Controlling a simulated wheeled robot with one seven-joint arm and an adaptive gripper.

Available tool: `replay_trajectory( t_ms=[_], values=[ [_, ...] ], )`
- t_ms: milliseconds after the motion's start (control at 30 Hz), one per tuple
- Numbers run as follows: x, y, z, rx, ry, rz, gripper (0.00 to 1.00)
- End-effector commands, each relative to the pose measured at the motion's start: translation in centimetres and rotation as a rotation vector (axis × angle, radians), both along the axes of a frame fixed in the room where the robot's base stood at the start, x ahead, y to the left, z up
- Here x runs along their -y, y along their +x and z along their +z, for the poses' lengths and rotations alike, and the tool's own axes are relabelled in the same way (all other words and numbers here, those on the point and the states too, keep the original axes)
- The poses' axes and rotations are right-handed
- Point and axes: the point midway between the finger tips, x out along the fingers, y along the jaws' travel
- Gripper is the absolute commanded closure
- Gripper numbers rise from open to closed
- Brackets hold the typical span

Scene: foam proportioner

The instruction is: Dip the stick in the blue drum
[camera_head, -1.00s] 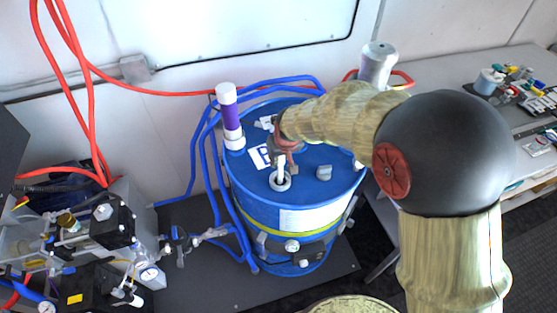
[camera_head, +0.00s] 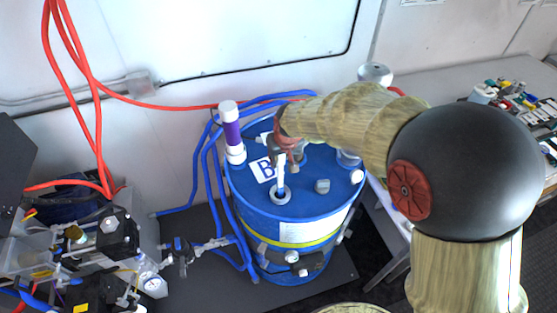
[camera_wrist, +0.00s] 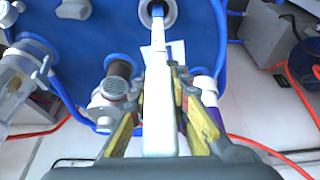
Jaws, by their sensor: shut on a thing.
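The blue drum (camera_head: 300,232) stands upright, with a label on its top and a small round opening (camera_head: 281,197) with a pale rim. My gripper (camera_head: 284,153) is above the drum top, shut on the white stick (camera_head: 281,174), which points down to the opening. In the wrist view, the stick (camera_wrist: 158,95) lies between the fingers and its far end is blue. That end meets the opening (camera_wrist: 157,13) and appears to be within the rim; how deep it goes is hidden.
A purple and white tube (camera_head: 230,130) and a grey cap (camera_head: 322,186) stand on the drum top. Blue hoses (camera_head: 208,190) run along the drum's left side. Valve equipment (camera_head: 100,250) is at the left, and a bench with small items (camera_head: 515,100) at the right.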

Motion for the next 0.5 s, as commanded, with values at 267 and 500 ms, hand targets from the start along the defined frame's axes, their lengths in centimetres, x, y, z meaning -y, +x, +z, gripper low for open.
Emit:
replay_trajectory(
  t_ms=[267,500],
  values=[
    [0.0,0.0,2.6,0.002,0.001,0.0,1.0],
    [0.0,0.0,4.5,0.001,0.0,0.0,1.0]
  ],
)
